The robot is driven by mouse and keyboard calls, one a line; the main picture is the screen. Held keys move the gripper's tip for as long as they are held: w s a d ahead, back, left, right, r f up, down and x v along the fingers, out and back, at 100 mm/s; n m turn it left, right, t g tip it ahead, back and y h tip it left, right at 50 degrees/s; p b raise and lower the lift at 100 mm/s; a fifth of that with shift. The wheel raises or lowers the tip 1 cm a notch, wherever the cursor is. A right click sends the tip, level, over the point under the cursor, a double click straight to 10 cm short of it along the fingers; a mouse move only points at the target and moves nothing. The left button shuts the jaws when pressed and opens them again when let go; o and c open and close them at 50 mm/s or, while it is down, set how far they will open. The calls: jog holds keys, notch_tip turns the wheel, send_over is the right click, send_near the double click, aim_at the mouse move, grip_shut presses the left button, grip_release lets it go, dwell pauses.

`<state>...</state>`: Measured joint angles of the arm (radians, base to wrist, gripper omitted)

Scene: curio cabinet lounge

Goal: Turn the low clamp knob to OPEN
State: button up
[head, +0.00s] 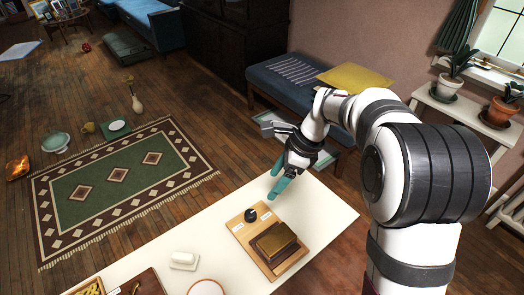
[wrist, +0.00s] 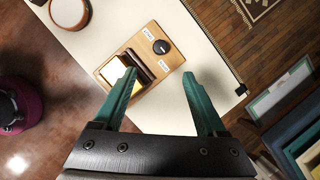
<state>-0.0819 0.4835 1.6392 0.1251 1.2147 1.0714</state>
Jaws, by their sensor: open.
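The clamp knob (head: 251,214) is small, round and black, on a wooden board (head: 240,228) lying on the white table. In the wrist view the knob (wrist: 161,47) sits between two small white labels, whose words are too small to read. I cannot tell which label it points at. A brown block-like clamp (head: 275,245) stands on the same board beside the knob. My gripper (head: 279,187) has teal fingers, spread open and empty, above the table near the knob's end of the board. In the wrist view the knob lies beyond the fingertips (wrist: 159,74), untouched.
The white table (head: 325,222) has bare room right of the board. A white lidded dish (head: 184,260) stands to the left, with a round rimmed item (head: 206,288) at the near edge.

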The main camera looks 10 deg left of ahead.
aim_at(250, 213)
jog(key=x, duration=1.5)
jog(key=shift+a+f, duration=0.2)
jog(key=shift+f, duration=0.05)
grip_shut()
